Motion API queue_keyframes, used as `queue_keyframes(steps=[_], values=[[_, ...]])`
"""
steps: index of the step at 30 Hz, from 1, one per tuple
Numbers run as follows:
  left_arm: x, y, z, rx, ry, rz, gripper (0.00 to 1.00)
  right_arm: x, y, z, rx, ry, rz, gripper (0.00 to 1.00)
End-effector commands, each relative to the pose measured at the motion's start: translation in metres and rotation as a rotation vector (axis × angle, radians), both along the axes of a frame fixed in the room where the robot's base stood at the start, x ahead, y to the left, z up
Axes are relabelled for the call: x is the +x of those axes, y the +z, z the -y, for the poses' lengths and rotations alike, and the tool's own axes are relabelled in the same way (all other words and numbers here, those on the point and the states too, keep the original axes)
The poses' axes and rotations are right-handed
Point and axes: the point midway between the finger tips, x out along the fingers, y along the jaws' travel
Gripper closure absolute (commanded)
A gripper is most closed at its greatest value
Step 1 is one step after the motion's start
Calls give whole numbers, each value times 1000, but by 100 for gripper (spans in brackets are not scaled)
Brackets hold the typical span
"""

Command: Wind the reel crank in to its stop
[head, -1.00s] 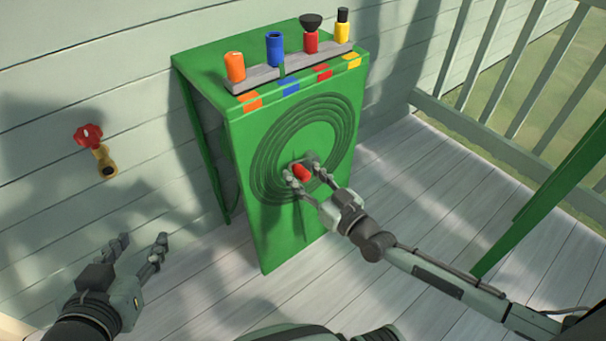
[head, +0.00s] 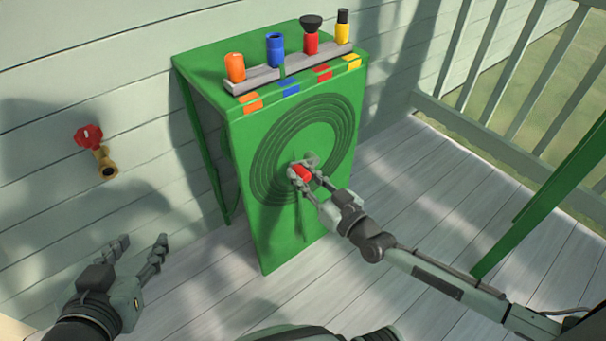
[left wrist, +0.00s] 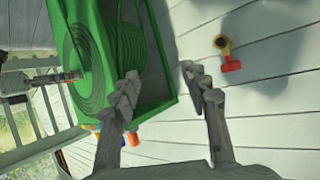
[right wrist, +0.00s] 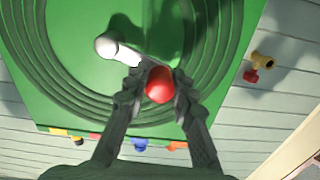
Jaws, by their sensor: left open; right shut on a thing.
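The red crank knob (head: 301,173) sits near the coil's middle. My right gripper (head: 303,172) is shut on this knob. My left gripper (head: 142,245) is open and empty, left of the cabinet and low, touching nothing.
A grey rack (head: 290,75) on the cabinet holds orange, blue, red and yellow nozzles. A brass tap (head: 105,165) with a red handle (head: 88,136) is on the left wall. A railing (head: 490,130) and a green post (head: 545,210) stand at the right. Deck is clear between.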

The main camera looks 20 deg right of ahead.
Motion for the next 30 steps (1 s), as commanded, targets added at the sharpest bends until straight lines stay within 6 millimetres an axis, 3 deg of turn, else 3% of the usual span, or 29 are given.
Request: queue_keyframes(steps=[8,19,25,30], values=[[-11,-16,-17,42,30,-101,54,1,9,3,100,0,-35,100],[-39,-46,-48,112,87,-295,54,5,27,15,398,0,-144,100],[-42,-49,-51,118,92,-312,54,9,34,25,576,0,-208,100],[-33,-43,-41,97,74,-259,54,12,40,34,728,1,-262,100]])
